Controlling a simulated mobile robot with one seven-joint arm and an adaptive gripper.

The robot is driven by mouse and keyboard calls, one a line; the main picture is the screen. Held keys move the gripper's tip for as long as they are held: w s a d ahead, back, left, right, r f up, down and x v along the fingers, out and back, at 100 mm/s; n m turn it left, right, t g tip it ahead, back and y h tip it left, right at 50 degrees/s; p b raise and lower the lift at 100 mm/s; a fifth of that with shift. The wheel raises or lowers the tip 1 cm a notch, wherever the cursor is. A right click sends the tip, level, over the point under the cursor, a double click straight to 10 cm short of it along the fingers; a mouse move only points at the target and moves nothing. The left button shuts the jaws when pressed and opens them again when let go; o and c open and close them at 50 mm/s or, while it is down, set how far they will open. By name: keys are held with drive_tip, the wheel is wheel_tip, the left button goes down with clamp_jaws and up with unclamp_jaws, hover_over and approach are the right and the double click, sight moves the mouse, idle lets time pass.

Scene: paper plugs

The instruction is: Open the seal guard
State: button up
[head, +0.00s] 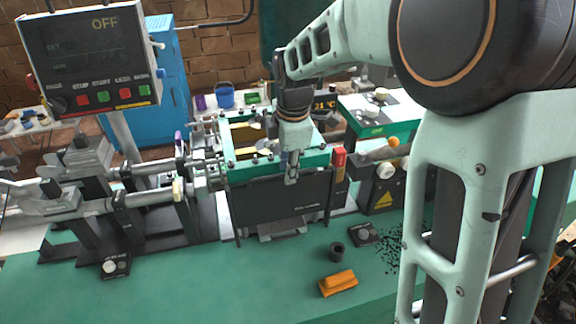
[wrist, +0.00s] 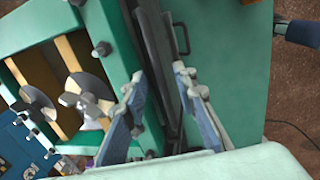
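The dark flat panel (head: 280,205) on the front of the green-framed machine (head: 240,172) looks like the seal guard; I see no label that confirms it. It hangs upright in front of the machine. In the wrist view, the panel (wrist: 160,60) is seen edge-on from above, with a thin dark handle (wrist: 181,38) on its outer side. My gripper (head: 292,178) points down at the panel's top edge. In the wrist view, my gripper (wrist: 160,76) is open, with one finger on each side of the panel's line. I cannot tell whether the fingers touch it.
A control box (head: 90,60) reading OFF stands at the left. An orange block (head: 338,283), a small dark cylinder (head: 337,251) and a small dark device (head: 364,233) rest on the green table (head: 200,285). The table front is mostly clear.

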sight(283, 195)
clamp_jaws()
idle(0.3)
wheel_tip(283, 195, down, 7)
drive_tip(key=b, duration=0.4)
drive_tip(key=shift+f, duration=0.15)
drive_tip(key=shift+s+d, duration=0.1)
drive_tip(key=shift+s, duration=0.05)
